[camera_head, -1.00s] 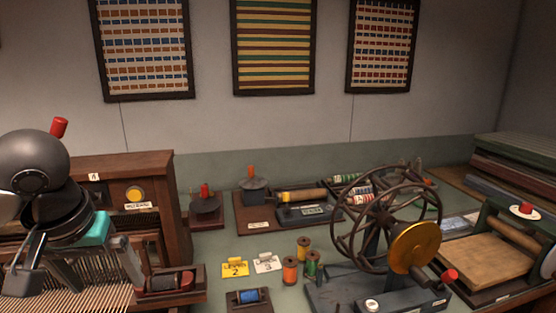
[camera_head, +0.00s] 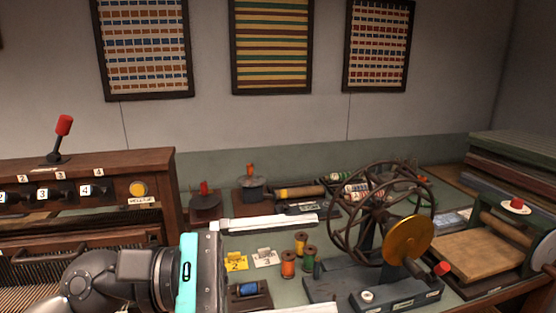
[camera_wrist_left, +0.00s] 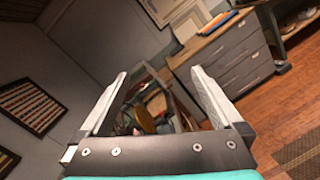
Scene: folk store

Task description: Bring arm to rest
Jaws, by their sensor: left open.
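My left arm comes in at the bottom left in the head view. Its gripper (camera_head: 205,268), with a teal band, points to the right over the bench, beside the loom. The spinning wheel (camera_head: 408,240) stands to the right of the gripper. My right gripper is not in view.
The wooden loom cabinet (camera_head: 158,172) with a red-topped lever (camera_head: 63,128) stands left. Number cards (camera_head: 236,262), spools (camera_head: 288,264) and a blue-spool holder (camera_head: 249,292) lie near the gripper. A wooden press (camera_head: 459,263) is at right. The wrist view shows grey drawers (camera_wrist_left: 228,62).

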